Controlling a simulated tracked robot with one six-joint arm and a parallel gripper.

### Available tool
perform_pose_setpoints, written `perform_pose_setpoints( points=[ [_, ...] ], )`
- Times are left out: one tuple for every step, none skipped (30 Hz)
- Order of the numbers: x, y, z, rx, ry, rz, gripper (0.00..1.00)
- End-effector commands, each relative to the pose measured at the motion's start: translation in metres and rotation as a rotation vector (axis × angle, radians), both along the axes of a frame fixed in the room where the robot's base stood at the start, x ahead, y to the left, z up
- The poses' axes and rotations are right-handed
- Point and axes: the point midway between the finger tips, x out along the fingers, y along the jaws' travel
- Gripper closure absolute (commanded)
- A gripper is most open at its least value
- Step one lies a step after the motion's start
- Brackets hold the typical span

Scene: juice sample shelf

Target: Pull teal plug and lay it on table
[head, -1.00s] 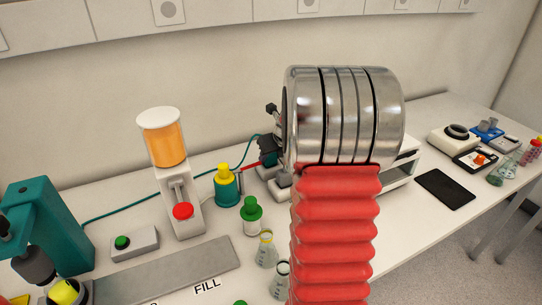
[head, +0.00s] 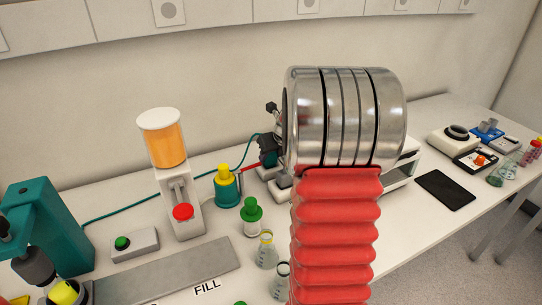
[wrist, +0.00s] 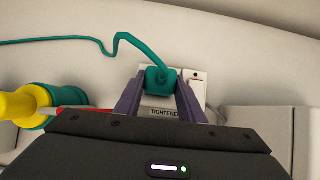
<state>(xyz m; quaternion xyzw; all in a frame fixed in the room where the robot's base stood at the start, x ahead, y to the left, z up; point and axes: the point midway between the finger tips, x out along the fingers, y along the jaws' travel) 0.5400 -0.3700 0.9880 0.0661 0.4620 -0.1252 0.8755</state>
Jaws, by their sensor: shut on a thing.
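The teal plug (wrist: 157,82) is at the top middle of the wrist view, in front of a white socket block labelled TIGHTENER (wrist: 164,111). I cannot tell if it is still seated in the block. My gripper (wrist: 160,76) is shut on the plug, with one dark purple finger on each side of it. A teal cable (wrist: 75,40) runs from the plug to the left; it also shows in the head view (head: 140,205). My arm covers much of the plug area in the head view. The table (head: 400,222) is white.
A small rocker switch (wrist: 196,90) sits right of the plug.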

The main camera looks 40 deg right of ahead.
Motion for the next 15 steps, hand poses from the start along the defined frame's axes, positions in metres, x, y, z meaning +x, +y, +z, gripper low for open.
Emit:
perform_pose_setpoints(
  points=[
    [0.0001,-0.0001,0.0009,0.000,-0.001,0.000,0.95],
    [0.0001,-0.0001,0.0012,0.000,-0.001,0.000,0.95],
    [0.0000,-0.0001,0.0016,0.000,0.000,0.000,0.95],
    [0.0000,-0.0002,0.0019,0.000,0.000,0.000,0.95],
    [0.0000,-0.0002,0.0022,0.000,0.000,0.000,0.95],
    [0.0000,-0.0002,0.0026,0.000,0.000,0.000,0.95],
    [-0.0001,-0.0002,0.0029,0.000,0.000,0.000,0.95],
    [0.0000,-0.0002,0.0032,0.000,0.000,0.000,0.95],
    [-0.0001,-0.0002,0.0036,0.000,0.000,0.000,0.95],
    [-0.0001,-0.0003,0.0039,0.000,0.000,0.000,0.95],
    [-0.0001,-0.0003,0.0042,0.000,0.000,0.000,0.95],
    [-0.0004,-0.0006,0.0047,0.000,0.000,-0.001,0.95],
    [-0.0005,-0.0008,0.0049,0.000,0.000,-0.001,0.95],
    [-0.0005,-0.0008,0.0052,0.000,0.000,-0.001,0.95],
    [-0.0006,-0.0009,0.0055,0.000,0.000,-0.001,0.95]
  ],
)
